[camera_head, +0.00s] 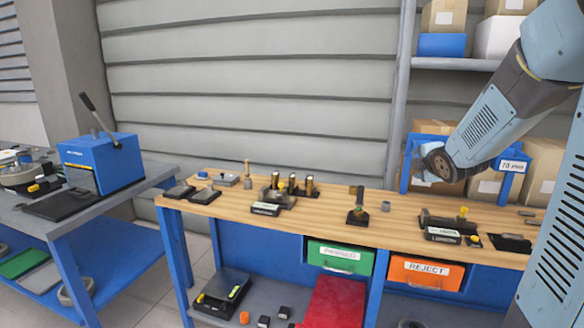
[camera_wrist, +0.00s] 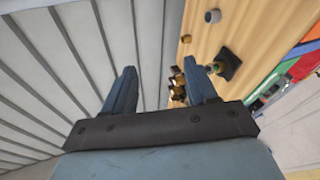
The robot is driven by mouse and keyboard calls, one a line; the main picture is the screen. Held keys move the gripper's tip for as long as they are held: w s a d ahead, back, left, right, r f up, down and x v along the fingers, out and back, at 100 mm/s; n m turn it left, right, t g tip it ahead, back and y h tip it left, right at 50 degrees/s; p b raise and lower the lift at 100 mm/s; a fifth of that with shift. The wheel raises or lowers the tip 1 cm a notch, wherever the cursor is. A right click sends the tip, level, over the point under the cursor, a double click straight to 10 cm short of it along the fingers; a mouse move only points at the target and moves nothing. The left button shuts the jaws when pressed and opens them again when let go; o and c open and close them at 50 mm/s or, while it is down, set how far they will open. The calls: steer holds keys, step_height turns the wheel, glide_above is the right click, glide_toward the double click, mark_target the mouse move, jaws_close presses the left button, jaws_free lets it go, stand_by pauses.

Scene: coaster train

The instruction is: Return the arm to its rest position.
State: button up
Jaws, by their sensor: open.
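My gripper (camera_wrist: 160,72) shows in the wrist view as two blue fingers on a dark palm bar. The fingers are spread apart with nothing between them. Behind them are the grey slatted wall and the wooden bench top (camera_wrist: 190,35). In the head view my arm (camera_head: 490,120) comes in from the right, bent, with its wrist end raised above the right part of the workbench (camera_head: 330,210). The fingers cannot be made out clearly there.
The bench holds a fixture with brass-coloured cylinders (camera_head: 275,195), a small black stand (camera_head: 358,208) and another fixture (camera_head: 450,228). Green (camera_head: 340,257) and orange REJECT (camera_head: 425,272) drawers hang below. A blue press (camera_head: 100,160) stands left. Shelving with boxes (camera_head: 445,18) is behind my arm.

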steer(key=s+a+m+g, duration=0.2)
steer(key=s+a+m, duration=0.2)
steer(key=s, duration=0.6)
steer(key=s+a+m+g, duration=0.3)
steer(key=s+m, duration=0.5)
steer(key=s, duration=0.3)
steer(key=s+a+r+m+g+y, duration=0.1)
steer(key=s+a+m+g, duration=0.2)
steer(key=s, duration=0.8)
steer(key=a+m, duration=0.2)
steer(key=m, duration=0.1)
steer(key=shift+s+m, duration=0.15)
steer(key=shift+m, duration=0.15)
